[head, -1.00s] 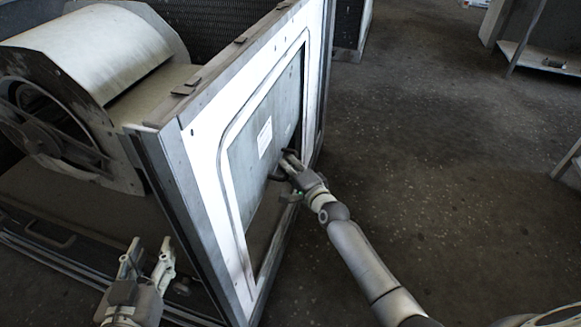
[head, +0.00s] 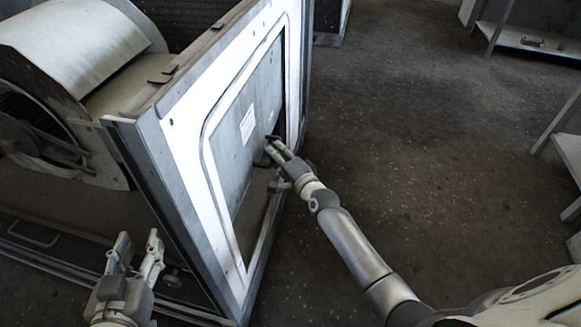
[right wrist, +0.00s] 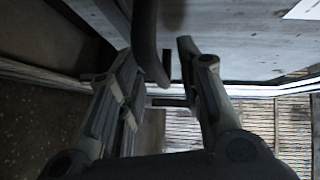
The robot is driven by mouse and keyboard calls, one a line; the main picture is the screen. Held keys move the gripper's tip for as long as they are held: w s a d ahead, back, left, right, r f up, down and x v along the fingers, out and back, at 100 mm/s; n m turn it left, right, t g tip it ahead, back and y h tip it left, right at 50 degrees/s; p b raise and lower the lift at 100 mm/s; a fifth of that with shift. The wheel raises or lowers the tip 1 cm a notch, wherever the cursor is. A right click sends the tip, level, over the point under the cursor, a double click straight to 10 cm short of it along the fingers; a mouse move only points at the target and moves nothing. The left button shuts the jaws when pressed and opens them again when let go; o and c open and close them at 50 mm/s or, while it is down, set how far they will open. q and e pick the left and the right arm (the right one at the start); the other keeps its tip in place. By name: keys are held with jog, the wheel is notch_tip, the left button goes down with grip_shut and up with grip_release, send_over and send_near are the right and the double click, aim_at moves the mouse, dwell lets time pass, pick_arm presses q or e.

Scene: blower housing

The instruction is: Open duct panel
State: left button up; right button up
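The duct panel (head: 240,125) is a pale grey sheet with a white label, set in the white-framed side of the blower housing (head: 165,122) in the head view. It stands ajar: dark gaps show at its right edge and below it. My right gripper (head: 272,149) is at the panel's dark handle (head: 268,158). In the right wrist view the curved handle (right wrist: 146,42) passes between the fingers of my right gripper (right wrist: 160,62), which stand apart with a gap beside it. My left gripper (head: 137,248) is open and empty, in front of the housing's near corner.
A curved blower casing (head: 75,45) sits inside the housing at the left. Open dark floor (head: 420,140) lies to the right. Shelves (head: 530,40) stand at the upper right, and another shelf edge (head: 565,150) is at the right border.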

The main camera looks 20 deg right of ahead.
jog(key=v, duration=1)
jog(key=shift+s, duration=0.2)
jog(key=shift+r, duration=0.1)
